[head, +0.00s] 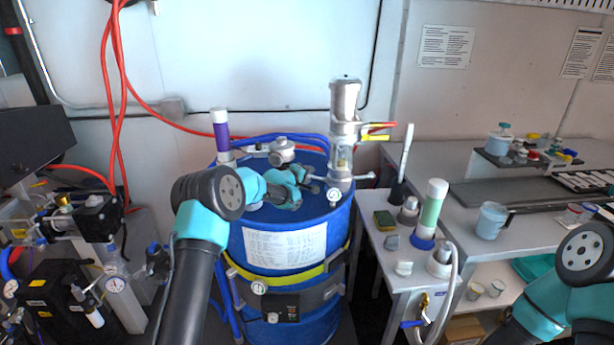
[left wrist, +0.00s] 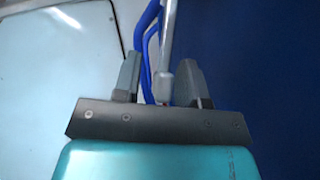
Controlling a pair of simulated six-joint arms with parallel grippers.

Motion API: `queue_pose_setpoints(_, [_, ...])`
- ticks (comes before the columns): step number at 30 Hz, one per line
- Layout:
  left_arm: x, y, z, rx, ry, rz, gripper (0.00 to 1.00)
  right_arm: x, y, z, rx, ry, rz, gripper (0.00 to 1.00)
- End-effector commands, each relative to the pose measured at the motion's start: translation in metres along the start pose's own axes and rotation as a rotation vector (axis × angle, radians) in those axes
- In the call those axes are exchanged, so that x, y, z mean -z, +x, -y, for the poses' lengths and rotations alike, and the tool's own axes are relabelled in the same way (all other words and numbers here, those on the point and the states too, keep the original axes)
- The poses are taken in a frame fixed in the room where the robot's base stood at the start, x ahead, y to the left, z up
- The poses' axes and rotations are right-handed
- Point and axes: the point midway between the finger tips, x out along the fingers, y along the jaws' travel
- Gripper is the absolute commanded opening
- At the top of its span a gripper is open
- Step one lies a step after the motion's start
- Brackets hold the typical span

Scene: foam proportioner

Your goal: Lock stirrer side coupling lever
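The blue drum (head: 285,250) stands in the middle of the head view, with a grey metal stirrer head (head: 282,152) on its lid. My left gripper (head: 312,178) is low over the lid, just in front of the stirrer head. In the left wrist view, its two fingers (left wrist: 160,82) are apart. A light grey rod with a blunt end (left wrist: 165,75) and blue hoses (left wrist: 147,50) show between or behind them; contact cannot be told. I cannot make out which part is the coupling lever or its position. My right gripper is outside the head view.
A metal pump (head: 344,125) with red and yellow handles rises from the lid's right side. A side table holds a green cylinder (head: 432,205) and small parts. Red hoses (head: 118,100) hang at left.

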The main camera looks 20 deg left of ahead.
Motion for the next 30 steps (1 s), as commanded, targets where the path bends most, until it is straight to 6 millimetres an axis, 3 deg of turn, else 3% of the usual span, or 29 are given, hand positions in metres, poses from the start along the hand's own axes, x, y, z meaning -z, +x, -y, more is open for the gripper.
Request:
queue_pose_setpoints(4, [-0.0002,-0.0001,0.0000,0.000,0.000,0.000,0.37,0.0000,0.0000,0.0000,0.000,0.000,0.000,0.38])
queue_pose_setpoints(16, [-0.0003,-0.0003,0.0001,0.000,0.000,0.001,0.00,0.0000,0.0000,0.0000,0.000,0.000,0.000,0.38])
queue_pose_setpoints(30, [-0.0004,-0.0002,-0.0014,0.009,0.010,0.001,0.00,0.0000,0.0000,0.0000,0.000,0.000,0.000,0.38])
